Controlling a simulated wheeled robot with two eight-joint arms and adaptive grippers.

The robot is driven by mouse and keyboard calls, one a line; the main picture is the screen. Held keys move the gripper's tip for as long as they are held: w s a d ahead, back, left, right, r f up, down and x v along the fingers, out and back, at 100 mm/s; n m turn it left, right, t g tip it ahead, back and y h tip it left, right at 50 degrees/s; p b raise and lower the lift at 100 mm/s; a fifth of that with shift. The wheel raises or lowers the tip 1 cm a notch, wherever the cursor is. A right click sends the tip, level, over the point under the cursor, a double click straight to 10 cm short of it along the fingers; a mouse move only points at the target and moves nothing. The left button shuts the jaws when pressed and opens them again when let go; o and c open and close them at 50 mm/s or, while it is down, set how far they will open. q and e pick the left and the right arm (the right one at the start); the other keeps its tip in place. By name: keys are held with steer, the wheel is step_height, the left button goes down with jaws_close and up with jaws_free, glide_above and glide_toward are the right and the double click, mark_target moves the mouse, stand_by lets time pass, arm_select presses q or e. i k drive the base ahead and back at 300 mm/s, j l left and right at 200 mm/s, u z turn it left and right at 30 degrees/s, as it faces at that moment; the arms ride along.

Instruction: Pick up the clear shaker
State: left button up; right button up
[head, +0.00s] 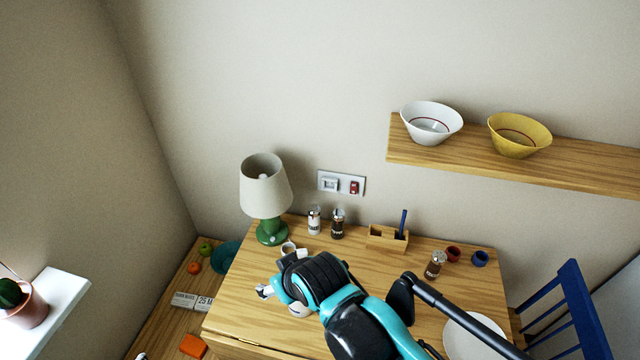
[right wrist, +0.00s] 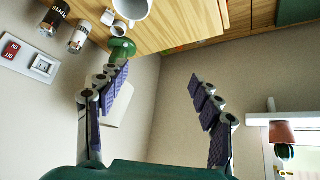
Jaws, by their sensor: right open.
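The clear shaker (head: 314,219), with pale contents and a metal top, stands upright at the back of the wooden table, right of the lamp. A dark-filled shaker (head: 338,223) stands close on its right. In the right wrist view the clear shaker (right wrist: 80,37) is at upper left, beside the dark one (right wrist: 55,17). My right gripper (head: 278,300) is over the table, in front of the lamp and nearer the camera than the shaker, partly hidden by my arm. Its fingers (right wrist: 160,88) are spread and empty. My left gripper is not in view.
A green-based lamp (head: 267,192) stands left of the shaker and a white mug (head: 289,248) in front. A wooden holder (head: 388,237) is to the right. A brown-filled shaker (head: 435,264), small red cup (head: 453,254) and blue cup (head: 480,258) stand farther right. A shelf (head: 580,170) overhangs at right.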

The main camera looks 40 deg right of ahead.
mark_target(439, 257)
steer(key=z, duration=2.35)
